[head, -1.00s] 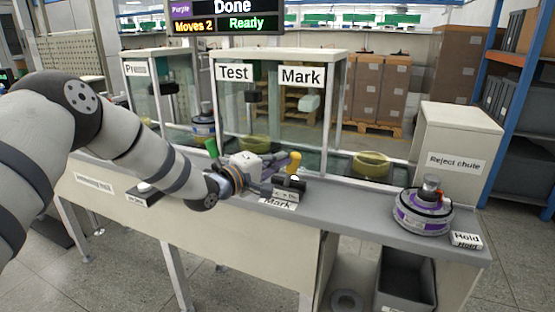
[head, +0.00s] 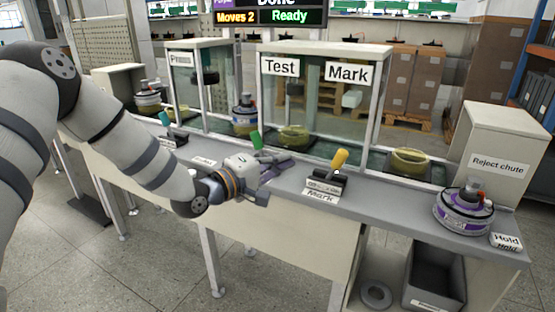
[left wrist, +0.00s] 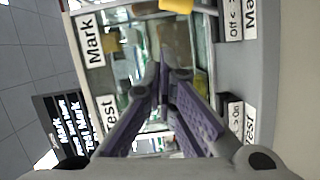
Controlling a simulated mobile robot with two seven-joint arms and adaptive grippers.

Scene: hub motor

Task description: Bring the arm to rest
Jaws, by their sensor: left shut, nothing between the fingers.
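My left arm reaches in from the left in the head view. Its gripper (head: 278,172) is above the front ledge of the bench, between the green lever (head: 256,140) and the yellow Mark lever (head: 338,160). The gripper is shut and empty. In the left wrist view its purple fingers (left wrist: 163,75) come together at the tips, with nothing between them. The yellow lever stands apart from the gripper, to its right. My right gripper does not show.
A purple-banded hub motor (head: 463,210) stands on the ledge beside the Hold label (head: 506,241). The Reject chute box (head: 497,160) is behind it. Glass-fronted Test and Mark stations (head: 318,105) line the back. A grey bin (head: 434,275) is below. The floor at the front left is free.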

